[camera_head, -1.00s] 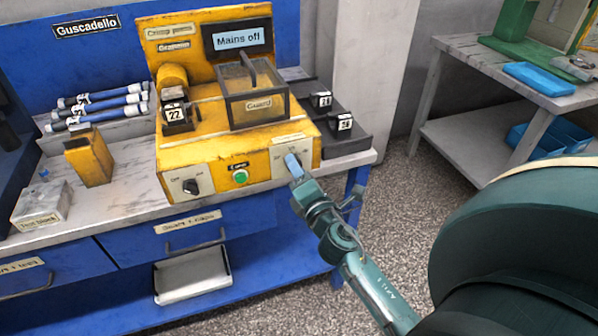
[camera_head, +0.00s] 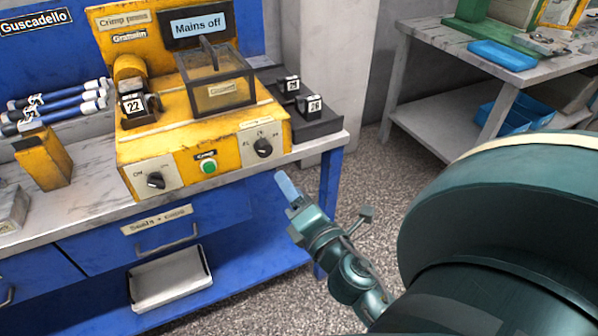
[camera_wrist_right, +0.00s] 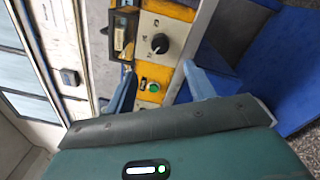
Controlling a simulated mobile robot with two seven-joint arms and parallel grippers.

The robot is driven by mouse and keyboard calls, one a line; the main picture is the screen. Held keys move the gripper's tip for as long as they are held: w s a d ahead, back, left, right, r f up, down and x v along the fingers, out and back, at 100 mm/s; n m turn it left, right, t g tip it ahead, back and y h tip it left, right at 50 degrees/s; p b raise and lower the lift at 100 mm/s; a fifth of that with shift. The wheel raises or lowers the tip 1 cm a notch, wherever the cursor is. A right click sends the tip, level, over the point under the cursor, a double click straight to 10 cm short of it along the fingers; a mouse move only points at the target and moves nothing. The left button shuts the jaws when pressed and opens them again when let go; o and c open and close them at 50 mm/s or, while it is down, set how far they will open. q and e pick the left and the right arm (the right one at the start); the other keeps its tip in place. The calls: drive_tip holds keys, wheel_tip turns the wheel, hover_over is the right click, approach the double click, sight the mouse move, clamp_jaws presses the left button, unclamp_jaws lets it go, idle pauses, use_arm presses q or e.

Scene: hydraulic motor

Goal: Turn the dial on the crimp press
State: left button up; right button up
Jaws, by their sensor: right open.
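The yellow crimp press (camera_head: 190,125) stands on the bench, its screen reading "Mains off". On its front are a black dial (camera_head: 263,147) at the right, a black dial (camera_head: 156,180) at the left and a green button (camera_head: 208,166) between them. My right gripper (camera_head: 286,186) is below and in front of the right dial, apart from the press. In the right wrist view, my right gripper (camera_wrist_right: 158,92) is open with nothing between its fingers. The right dial (camera_wrist_right: 160,43) lies beyond the fingertips there, and the green button (camera_wrist_right: 153,87) shows between them. My left gripper is out of view.
A clear guard box (camera_head: 217,85) sits on the press. Dies marked with numbers (camera_head: 308,106) stand to its right, and several blue-white hoses (camera_head: 65,105) lie to its left. A second table (camera_head: 450,50) is at the back right. Floor shows between.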

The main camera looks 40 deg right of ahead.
use_arm(q)
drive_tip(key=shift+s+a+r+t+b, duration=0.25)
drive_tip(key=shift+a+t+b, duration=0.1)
drive_tip(key=shift+b, duration=0.1)
use_arm(e)
drive_tip(key=shift+v, duration=1.2)
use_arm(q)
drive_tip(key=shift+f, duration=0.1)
